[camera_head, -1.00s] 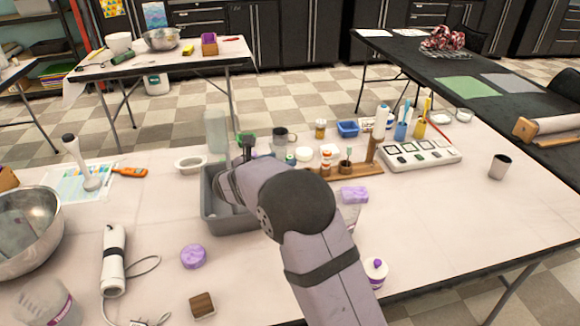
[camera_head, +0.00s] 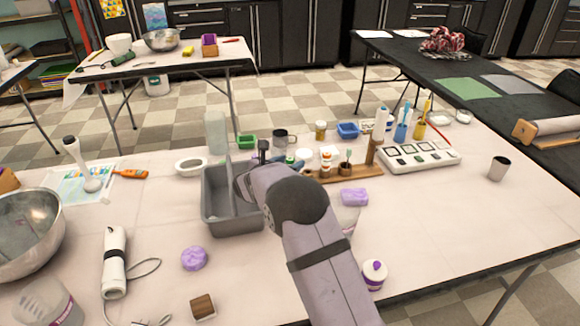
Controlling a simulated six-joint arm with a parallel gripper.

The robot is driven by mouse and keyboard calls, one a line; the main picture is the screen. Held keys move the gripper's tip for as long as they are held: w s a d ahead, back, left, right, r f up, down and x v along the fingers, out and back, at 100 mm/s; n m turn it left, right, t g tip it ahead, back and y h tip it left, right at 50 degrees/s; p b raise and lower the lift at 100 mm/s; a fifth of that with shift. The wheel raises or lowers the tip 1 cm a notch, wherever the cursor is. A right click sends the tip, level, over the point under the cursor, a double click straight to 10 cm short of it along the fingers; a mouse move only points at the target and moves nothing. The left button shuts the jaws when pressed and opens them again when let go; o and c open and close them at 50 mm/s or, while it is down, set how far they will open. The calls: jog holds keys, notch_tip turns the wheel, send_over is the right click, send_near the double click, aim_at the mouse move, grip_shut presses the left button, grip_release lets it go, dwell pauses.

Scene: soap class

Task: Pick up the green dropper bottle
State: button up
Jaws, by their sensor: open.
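A small bottle with green on it (camera_head: 290,157), which looks like the green dropper bottle, stands on the table just behind and right of my wrist. It is small in the picture and its lower part is hidden. My gripper (camera_head: 283,164) is beside it, mostly hidden behind my own wrist. Its jaws are open and no held object shows. I cannot tell whether the fingers are around the bottle or only near it.
A grey bin (camera_head: 233,222) stands left of my wrist. A green tray (camera_head: 246,141), a dark mug (camera_head: 284,136) and a clear bottle (camera_head: 215,131) stand behind. A wooden rack (camera_head: 350,172) with small items is to the right.

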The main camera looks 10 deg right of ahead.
jog(key=shift+w+d+f, duration=0.1)
jog(key=shift+w+d, duration=0.1)
jog(key=shift+w, duration=0.05)
grip_shut()
